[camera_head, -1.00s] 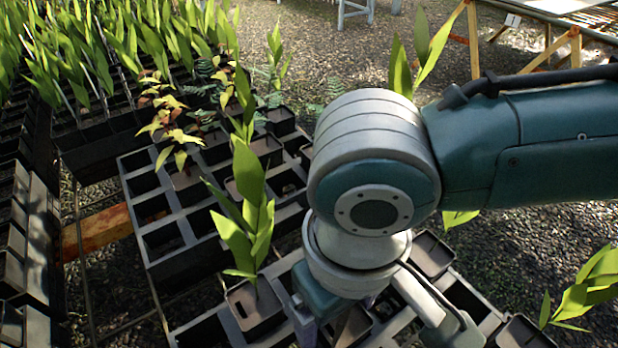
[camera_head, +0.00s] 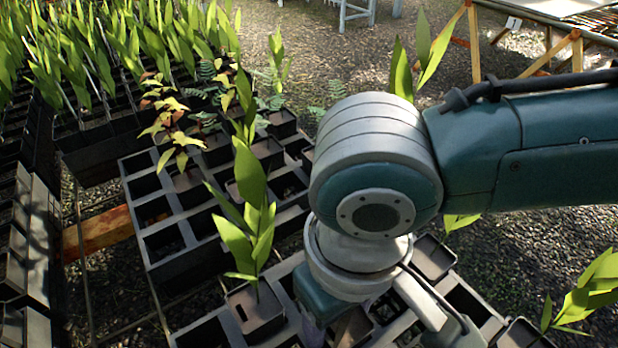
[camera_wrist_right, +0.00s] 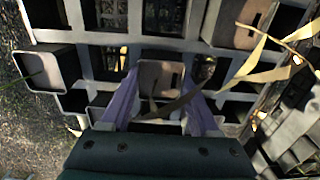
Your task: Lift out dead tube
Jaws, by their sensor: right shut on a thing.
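The dead tube (camera_wrist_right: 159,78) is a dark square pot with a limp, straw-brown strand (camera_wrist_right: 178,103) hanging over it. My right gripper (camera_wrist_right: 159,84) has its two purple fingers against opposite sides of this tube and is shut on it. The tube is at the grey tray (camera_wrist_right: 108,47); how far it stands out of its cell I cannot tell. In the head view my right wrist hides most of the tube and the fingers. My left gripper is in neither current view.
A tube with a green seedling (camera_head: 254,311) stands just left of my right wrist in the head view. Another leafy tube (camera_head: 521,335) is at the lower right. A second grey tray (camera_head: 160,262) with several plants lies behind. Gravel (camera_head: 535,235) shows at the right.

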